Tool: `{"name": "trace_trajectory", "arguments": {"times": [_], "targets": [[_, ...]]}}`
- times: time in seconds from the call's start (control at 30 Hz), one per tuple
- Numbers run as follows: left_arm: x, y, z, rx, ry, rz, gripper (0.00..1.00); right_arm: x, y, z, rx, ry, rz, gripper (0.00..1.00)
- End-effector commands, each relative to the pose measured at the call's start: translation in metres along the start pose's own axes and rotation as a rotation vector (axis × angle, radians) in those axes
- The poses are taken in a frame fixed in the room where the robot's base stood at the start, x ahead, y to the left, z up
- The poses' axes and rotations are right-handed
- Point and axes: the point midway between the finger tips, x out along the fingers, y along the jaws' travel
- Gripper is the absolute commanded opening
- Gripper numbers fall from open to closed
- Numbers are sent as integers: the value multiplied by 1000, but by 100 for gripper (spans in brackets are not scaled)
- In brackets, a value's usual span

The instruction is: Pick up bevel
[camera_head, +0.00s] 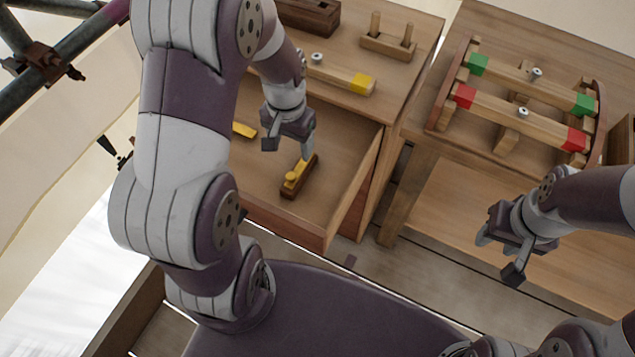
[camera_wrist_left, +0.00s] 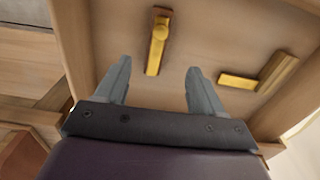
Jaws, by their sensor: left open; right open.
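Two brass-and-dark-wood tools lie in the open drawer; I cannot tell for certain which is the bevel. One is a straight bar with a round brass knob (camera_head: 299,176), and it also shows in the left wrist view (camera_wrist_left: 157,45). The other is an L-shaped tool (camera_wrist_left: 262,76), partly hidden behind my arm in the head view (camera_head: 244,130). My left gripper (camera_head: 289,147) is open and empty above the drawer, near the knobbed tool. In the left wrist view the knobbed tool appears beyond the gap between its fingers (camera_wrist_left: 157,72). My right gripper (camera_head: 498,258) is open and empty.
The drawer front (camera_head: 285,228) and its right side wall (camera_head: 352,192) rise around the tools. Above is a bench top with a yellow-ended bar (camera_head: 345,78) and a pegged block (camera_head: 388,45). A rack with red- and green-ended bars (camera_head: 515,118) stands on the right table.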

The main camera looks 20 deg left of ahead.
Motion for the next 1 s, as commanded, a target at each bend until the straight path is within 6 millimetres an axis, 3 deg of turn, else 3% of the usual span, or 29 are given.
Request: {"name": "trace_trajectory", "arguments": {"times": [0.03, 0.2, 0.63, 0.93, 0.97, 1.0], "targets": [[17, -3, -1, 0, -8, 2, 68, 7, 0, 0, 0, 1, 0, 43], [53, -4, -2, 3, -10, 2, 68, 9, 0, 0, 0, 2, 0, 43], [120, 1, -13, 3, -7, 1, 68, 18, 0, 2, 0, 2, 0, 43], [128, 0, -13, 3, -4, 1, 68, 18, 0, 2, 0, 2, 0, 43], [128, 0, -13, 3, -4, 1, 62, 18, 0, 2, 0, 2, 0, 43], [128, 0, -13, 3, -4, 1, 49, 18, 0, 2, 0, 2, 0, 43]]}}
